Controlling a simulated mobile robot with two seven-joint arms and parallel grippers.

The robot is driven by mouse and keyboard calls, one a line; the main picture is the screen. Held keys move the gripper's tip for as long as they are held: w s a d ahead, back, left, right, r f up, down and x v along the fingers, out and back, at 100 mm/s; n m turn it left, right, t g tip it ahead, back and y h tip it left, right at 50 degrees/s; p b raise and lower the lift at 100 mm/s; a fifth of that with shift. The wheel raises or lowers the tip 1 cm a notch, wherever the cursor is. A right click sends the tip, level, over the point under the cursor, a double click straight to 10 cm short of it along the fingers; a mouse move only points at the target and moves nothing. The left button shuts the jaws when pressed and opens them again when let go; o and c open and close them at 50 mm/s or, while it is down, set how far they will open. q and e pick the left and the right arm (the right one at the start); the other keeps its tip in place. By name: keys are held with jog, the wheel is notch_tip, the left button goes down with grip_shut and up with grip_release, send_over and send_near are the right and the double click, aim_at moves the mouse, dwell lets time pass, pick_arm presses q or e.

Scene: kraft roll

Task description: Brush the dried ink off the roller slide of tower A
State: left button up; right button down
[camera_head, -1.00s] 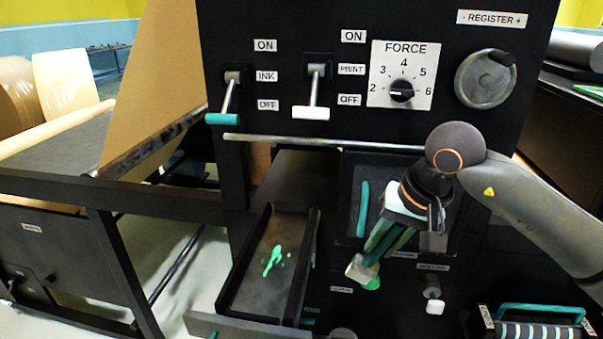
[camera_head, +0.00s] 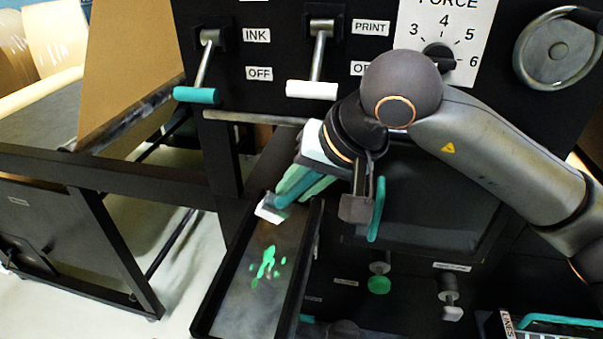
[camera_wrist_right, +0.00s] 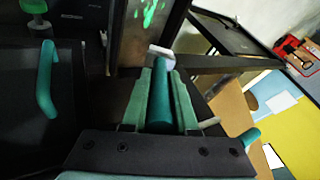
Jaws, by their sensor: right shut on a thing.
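The roller slide (camera_head: 232,298) is a dark, low-walled tray sloping out from the machine in the head view. Bright green ink (camera_head: 267,263) lies on its middle as a long blotch with several small spots. My right gripper (camera_head: 303,182) is shut on a brush with a teal handle (camera_wrist_right: 160,100) and a pale head (camera_head: 269,208). The brush is tilted, its head over the far left part of the slide. I cannot tell whether the head touches it. The wrist view also shows the green ink (camera_wrist_right: 150,14), beyond the head. My left gripper is not in view.
A teal-tipped lever (camera_head: 196,95) and a white-tipped lever (camera_head: 312,89) hang from the panel above the slide. A horizontal metal bar (camera_head: 255,118) runs below them. A dark panel with a teal handle (camera_head: 376,208) stands right of the brush. Green (camera_head: 379,285) and white (camera_head: 452,313) knobs sit lower right.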

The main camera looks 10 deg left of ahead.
jog(key=shift+s+f+b, duration=0.2)
jog(key=shift+f+b, duration=0.15)
jog(key=shift+f, duration=0.2)
jog(key=shift+f+b, duration=1.2)
jog(key=shift+f, duration=1.15)
jog(key=shift+w, duration=0.1)
